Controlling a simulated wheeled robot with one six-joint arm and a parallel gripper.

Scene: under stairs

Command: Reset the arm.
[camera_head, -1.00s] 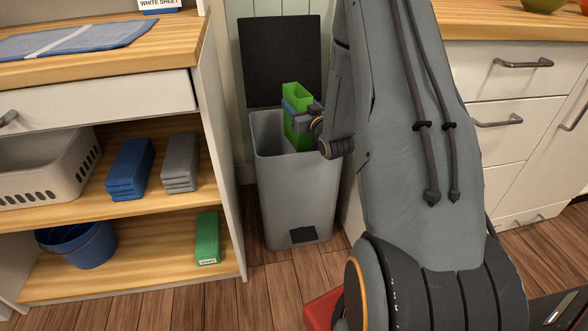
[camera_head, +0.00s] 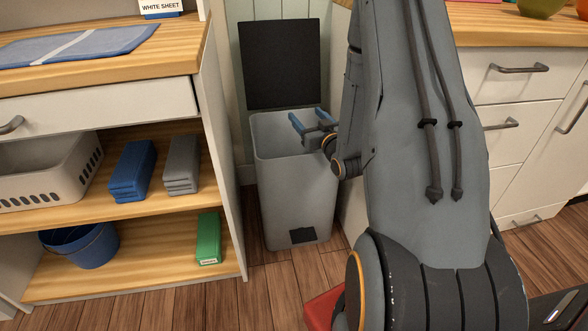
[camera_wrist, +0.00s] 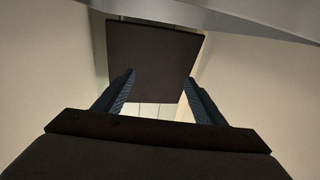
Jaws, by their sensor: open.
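My gripper (camera_head: 309,121) is open and empty over the mouth of the grey bin (camera_head: 297,195). Its two blue fingers stand apart, and they also show in the wrist view (camera_wrist: 160,95) with nothing between them. The bin's dark lid (camera_head: 280,64) stands raised behind the opening; in the wrist view the lid (camera_wrist: 152,60) is straight ahead beyond the fingers. My arm reaches across the middle of the head view and covers part of the bin's right side. The inside bottom of the bin is hidden.
At left, a shelf unit (camera_head: 224,150) stands close to the bin, holding a white basket (camera_head: 40,175), blue (camera_head: 131,170) and grey (camera_head: 181,165) folded cloths, a blue bucket (camera_head: 80,246) and a green box (camera_head: 208,238). White drawers (camera_head: 520,125) stand at right.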

